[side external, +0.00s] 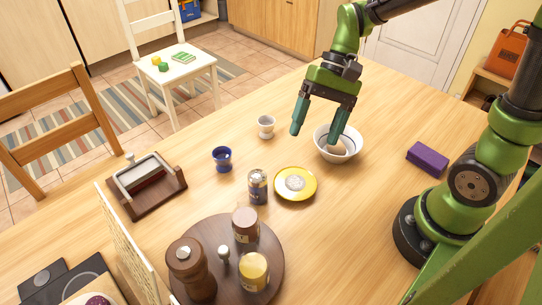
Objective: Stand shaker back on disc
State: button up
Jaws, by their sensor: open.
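My gripper (314,137) is open, pointing down at the white bowl (352,158). One finger hangs outside the bowl's left side and the other is over or inside the bowl. A small tan thing lies in the bowl beside that finger; it is partly hidden, and I cannot tell what it is. The dark round wooden disc (216,290) lies at the front. A small silver-topped shaker (224,255) stands upright on it, among a tall brown pepper mill (190,272), a brown-lidded jar (245,224) and a yellow-lidded jar (254,271).
A purple block (428,159) lies right. The table between bowl and block is clear.

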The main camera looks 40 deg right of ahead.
jog(key=s+d+r+n+t+h, duration=0.1)
jog(key=r+t, duration=0.1)
jog(key=s+d+r+n+t+h, duration=0.1)
jog(key=s+d+r+t, duration=0.1)
jog(key=r+t, duration=0.1)
jog(key=s+d+r+n+t+h, duration=0.1)
jog(key=d+r+t+h, duration=0.1)
jog(key=r+t, duration=0.1)
jog(key=shift+s+d, duration=0.2)
jog(key=shift+d, duration=0.05)
